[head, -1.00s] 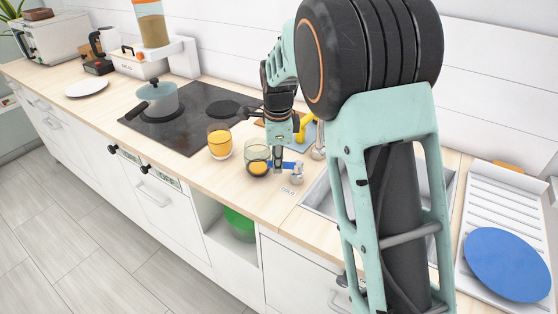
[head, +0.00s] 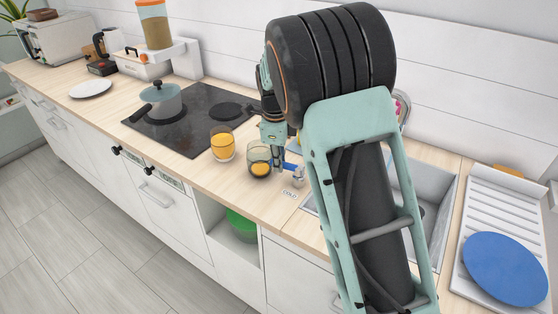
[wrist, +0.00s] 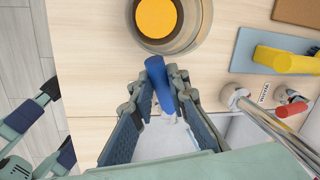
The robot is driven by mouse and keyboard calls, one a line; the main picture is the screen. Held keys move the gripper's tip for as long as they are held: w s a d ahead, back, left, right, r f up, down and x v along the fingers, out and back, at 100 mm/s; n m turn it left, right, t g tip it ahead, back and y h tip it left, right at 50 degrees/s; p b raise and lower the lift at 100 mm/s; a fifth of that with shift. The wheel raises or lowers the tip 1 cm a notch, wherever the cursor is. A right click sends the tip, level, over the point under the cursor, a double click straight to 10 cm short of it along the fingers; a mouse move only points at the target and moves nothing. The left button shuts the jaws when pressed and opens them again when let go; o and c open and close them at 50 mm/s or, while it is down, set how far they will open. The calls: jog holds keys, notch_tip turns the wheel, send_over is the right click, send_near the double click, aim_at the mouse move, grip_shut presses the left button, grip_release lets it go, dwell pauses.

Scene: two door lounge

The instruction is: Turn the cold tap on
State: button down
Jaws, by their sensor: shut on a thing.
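The cold tap has a blue lever handle (head: 290,166) on a chrome body (head: 299,175), with a "COLD" label (head: 290,194) on the worktop in front of it. In the wrist view the blue handle (wrist: 157,77) lies between my two fingers, its free end sticking out past the fingertips toward a glass. My gripper (wrist: 160,96) is shut on the handle. In the head view my gripper (head: 278,162) is low at the tap, just beside the glass. The handle's lower part and the tap base are partly hidden by the fingers.
A glass with orange contents (head: 259,159) stands very close to the handle's end. A glass of orange juice (head: 222,143) is farther left. In the wrist view a red handle (wrist: 291,109) and chrome spout (wrist: 262,113) are at right. The sink (head: 424,187) lies right.

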jog(key=c, duration=1.8)
grip_release()
jog(key=shift+c, duration=0.2)
notch_tip(320, 180, up, 12)
jog(key=s, duration=0.2)
jog(key=shift+a, duration=0.25)
jog(key=shift+s+f, duration=0.1)
